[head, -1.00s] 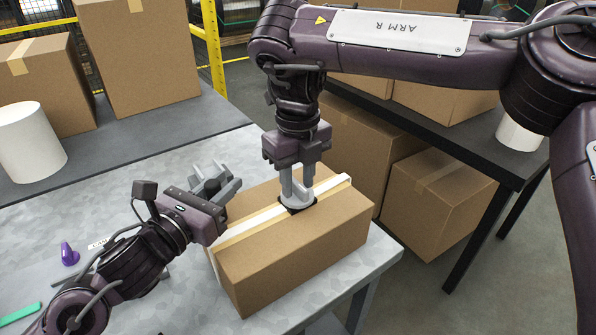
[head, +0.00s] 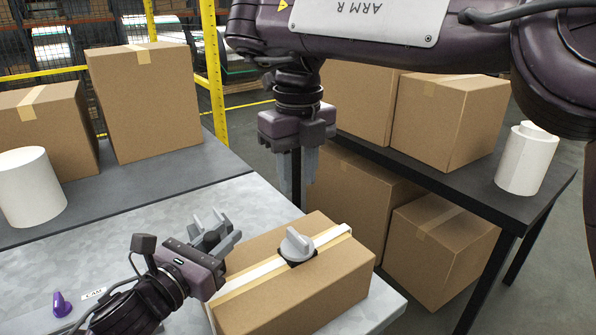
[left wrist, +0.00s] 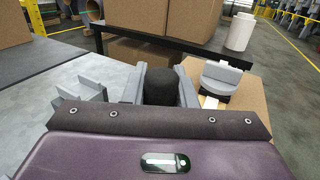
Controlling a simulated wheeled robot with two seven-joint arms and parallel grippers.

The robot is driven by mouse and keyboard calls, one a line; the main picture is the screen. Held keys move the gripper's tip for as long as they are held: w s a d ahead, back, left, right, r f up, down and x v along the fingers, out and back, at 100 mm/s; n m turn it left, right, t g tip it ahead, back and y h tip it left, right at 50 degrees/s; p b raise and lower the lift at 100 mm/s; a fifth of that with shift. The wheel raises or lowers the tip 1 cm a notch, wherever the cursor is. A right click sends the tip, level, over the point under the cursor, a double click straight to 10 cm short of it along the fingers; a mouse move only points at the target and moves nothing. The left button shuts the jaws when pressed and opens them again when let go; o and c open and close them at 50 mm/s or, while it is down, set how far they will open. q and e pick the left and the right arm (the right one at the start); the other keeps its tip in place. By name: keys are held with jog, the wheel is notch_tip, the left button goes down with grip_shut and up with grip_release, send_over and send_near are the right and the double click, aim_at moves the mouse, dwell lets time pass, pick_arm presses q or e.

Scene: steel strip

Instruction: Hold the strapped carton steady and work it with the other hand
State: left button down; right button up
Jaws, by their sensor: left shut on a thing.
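The strapped carton (head: 290,278) lies on the metal table, with a pale strap (head: 250,277) along its top. A grey ridged knob (head: 297,245) on a black base sits on the strap; it also shows in the left wrist view (left wrist: 222,76). My left gripper (head: 217,234) is low at the carton's left side. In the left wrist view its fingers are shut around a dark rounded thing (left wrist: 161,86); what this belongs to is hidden.
A purple object (head: 61,305) and a small label (head: 93,294) lie on the table at left. A white cylinder (head: 30,188) and cartons (head: 147,100) stand on the grey surface behind. A dark table (head: 470,180) at right bears cartons and another white cylinder (head: 527,160).

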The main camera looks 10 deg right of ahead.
pick_arm(q)
jog(key=c, duration=1.1)
grip_release()
